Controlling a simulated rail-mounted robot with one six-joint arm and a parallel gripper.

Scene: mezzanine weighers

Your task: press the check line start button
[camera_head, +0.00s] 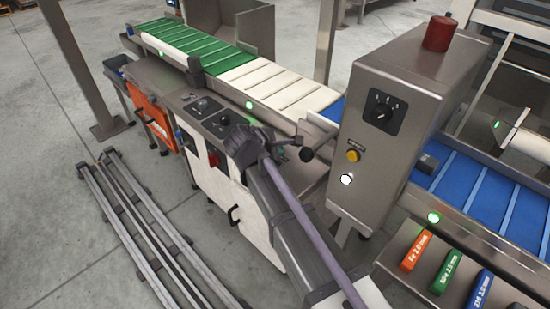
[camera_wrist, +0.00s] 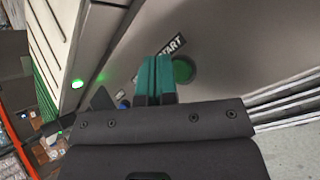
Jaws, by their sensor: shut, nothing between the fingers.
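A round green button (camera_wrist: 184,70) sits on a grey steel panel in the wrist view, beside a dark label (camera_wrist: 172,47) that reads START. My gripper (camera_wrist: 155,60) has its teal fingers shut with nothing between them. In that view the fingertips are just left of the button, overlapping the label's left end; I cannot tell how far they stand off the panel. In the head view my gripper (camera_head: 278,146) is small and partly hidden by my arm, close to the steel conveyor frame, and I cannot make out the green button there.
A conveyor with green and white belt sections (camera_head: 265,82) runs behind my gripper. A steel cabinet (camera_head: 392,75) with a dial and a yellow button (camera_head: 353,156) stands to the right. Coloured test pieces (camera_head: 447,272) lie at lower right. Floor rails (camera_head: 150,235) are at left.

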